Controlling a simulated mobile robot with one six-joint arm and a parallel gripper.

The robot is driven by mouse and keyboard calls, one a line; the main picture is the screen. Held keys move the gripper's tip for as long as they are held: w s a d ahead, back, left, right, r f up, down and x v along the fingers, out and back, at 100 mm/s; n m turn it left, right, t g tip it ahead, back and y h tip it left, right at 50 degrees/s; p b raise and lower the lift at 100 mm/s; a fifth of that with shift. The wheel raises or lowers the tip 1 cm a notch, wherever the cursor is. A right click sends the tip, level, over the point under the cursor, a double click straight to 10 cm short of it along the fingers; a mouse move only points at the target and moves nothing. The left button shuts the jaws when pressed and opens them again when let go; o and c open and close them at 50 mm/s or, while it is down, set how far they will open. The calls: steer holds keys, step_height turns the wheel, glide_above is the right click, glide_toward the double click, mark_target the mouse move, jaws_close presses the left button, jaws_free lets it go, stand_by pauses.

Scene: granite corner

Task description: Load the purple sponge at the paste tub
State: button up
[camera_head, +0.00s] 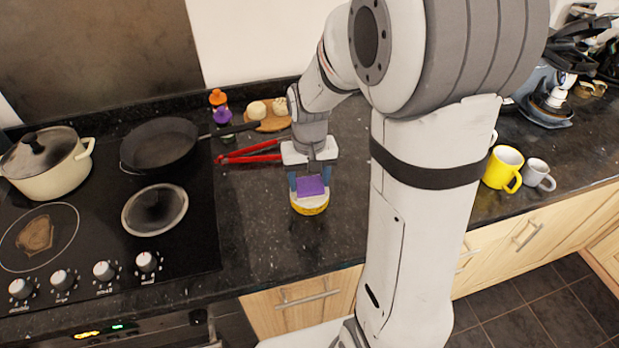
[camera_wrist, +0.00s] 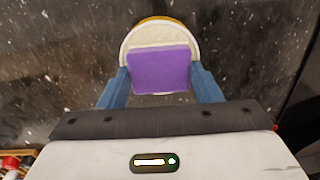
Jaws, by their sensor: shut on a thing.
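The purple sponge (camera_head: 311,186) is between the blue fingers of my gripper (camera_head: 310,187), which is shut on it. In the wrist view the sponge (camera_wrist: 160,69) shows as a purple rectangle between the fingertips (camera_wrist: 160,84). The paste tub (camera_head: 310,206) is a round yellow tub with pale content, standing on the dark counter. The sponge is over the tub and hides part of its top. In the wrist view the tub's rim (camera_wrist: 128,42) shows around the sponge. I cannot tell whether the sponge touches the paste.
A hob with a dark pan (camera_head: 160,146), a cream pot (camera_head: 48,165) and a burn-like brown patch (camera_head: 35,235) is at left. Red tongs (camera_head: 250,153) lie behind the tub. A yellow mug (camera_head: 503,168) and a grey mug (camera_head: 537,174) stand at right. The counter around the tub is clear.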

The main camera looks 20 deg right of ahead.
mark_target(309, 183)
steer(key=shift+f, duration=0.1)
steer(key=shift+r+p, duration=2.65)
steer(key=shift+r, duration=0.9)
